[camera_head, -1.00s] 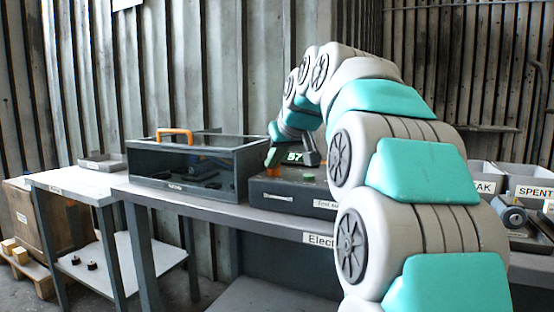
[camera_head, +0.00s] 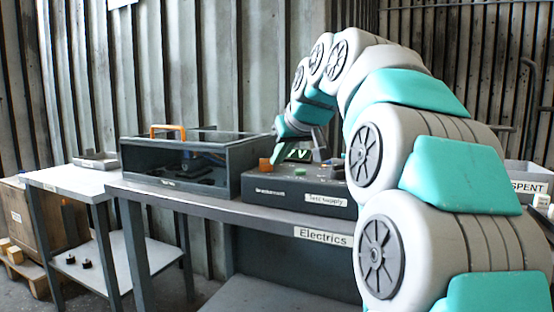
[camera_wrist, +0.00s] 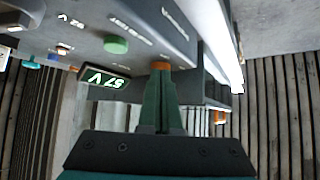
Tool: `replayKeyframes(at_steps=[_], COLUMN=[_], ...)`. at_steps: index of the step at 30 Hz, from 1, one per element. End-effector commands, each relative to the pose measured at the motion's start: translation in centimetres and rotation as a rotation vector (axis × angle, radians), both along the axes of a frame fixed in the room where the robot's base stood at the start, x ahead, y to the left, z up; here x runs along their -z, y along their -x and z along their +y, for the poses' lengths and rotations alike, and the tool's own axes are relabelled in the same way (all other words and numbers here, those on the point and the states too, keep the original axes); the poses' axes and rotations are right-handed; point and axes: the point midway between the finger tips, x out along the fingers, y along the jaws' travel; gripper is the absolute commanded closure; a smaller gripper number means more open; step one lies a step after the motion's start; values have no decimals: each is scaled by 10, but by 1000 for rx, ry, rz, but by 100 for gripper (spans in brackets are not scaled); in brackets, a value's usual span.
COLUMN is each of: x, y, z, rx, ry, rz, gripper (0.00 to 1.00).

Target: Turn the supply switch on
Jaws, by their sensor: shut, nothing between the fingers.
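The test supply, a dark box (camera_head: 300,200), stands on the electrics bench. It also shows in the wrist view (camera_wrist: 160,22). Its lit display (camera_head: 298,155) reads 57 V in the wrist view (camera_wrist: 104,79). A round green button (camera_wrist: 115,44) is on its face. An orange piece (camera_wrist: 160,65) lies at the tips of my shut gripper (camera_wrist: 160,76); it also shows at the box's left end (camera_head: 265,163). I cannot tell whether the fingers touch it. In the head view my gripper (camera_head: 272,150) is small, just above the orange piece, and holds nothing.
A dark case with a clear lid (camera_head: 195,160) and orange handle (camera_head: 168,130) stands left of the supply. The bench edge (camera_head: 230,213) is labelled Electrics. A white side table (camera_head: 75,180) stands further left. A bin marked SPENT (camera_head: 528,187) is at the right.

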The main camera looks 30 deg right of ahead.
Motion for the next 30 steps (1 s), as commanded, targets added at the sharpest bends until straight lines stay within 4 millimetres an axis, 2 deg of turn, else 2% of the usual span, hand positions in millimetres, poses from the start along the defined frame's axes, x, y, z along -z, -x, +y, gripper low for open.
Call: replayKeyframes(at_steps=[10,16,26,30], x=[-46,-62,-67,-52], y=[46,64,71,71], z=[1,1,2,13], rx=[1,1,0,-12], ry=[1,-1,-1,-12], rz=[-10,-7,-3,29], gripper=[100,100,100,100])
